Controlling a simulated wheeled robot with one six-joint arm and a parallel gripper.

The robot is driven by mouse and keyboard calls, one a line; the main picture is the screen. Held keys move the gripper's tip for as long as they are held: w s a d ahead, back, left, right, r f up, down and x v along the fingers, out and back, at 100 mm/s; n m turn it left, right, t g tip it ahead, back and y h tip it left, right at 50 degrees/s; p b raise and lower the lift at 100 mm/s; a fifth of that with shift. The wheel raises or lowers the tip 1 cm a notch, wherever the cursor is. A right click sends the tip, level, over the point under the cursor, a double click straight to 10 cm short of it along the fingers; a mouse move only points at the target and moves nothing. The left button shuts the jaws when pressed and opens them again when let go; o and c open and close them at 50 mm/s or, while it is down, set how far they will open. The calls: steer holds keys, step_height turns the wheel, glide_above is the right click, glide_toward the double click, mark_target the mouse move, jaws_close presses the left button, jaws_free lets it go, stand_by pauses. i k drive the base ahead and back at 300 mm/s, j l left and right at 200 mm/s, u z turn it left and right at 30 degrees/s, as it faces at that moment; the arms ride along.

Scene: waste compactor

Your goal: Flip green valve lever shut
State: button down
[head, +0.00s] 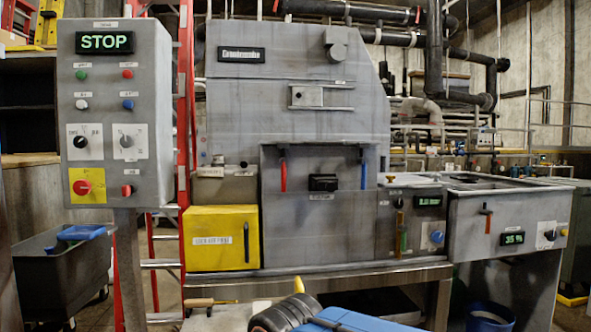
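No lever is clearly green. A narrow upright part with green and orange on it (402,234) is on the front of the small grey unit right of the compactor; it is too small to tell whether it is a lever or a gauge tube. A red-handled lever (283,174) and a blue-handled lever (364,174) hang straight down on the compactor front (310,110). A small lever with an orange-brown handle (487,221) is on the far right unit. Part of my arm shows at the bottom centre; my gripper's fingers are not seen.
A control box (122,110) reading STOP stands on a post at left, before a red ladder (187,90). A yellow box (221,238) is at the compactor's lower left. A grey bin (62,275) is at lower left, a blue bucket (490,317) at lower right.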

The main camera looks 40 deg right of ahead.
mark_target(404, 229)
steer(key=z, duration=1.85)
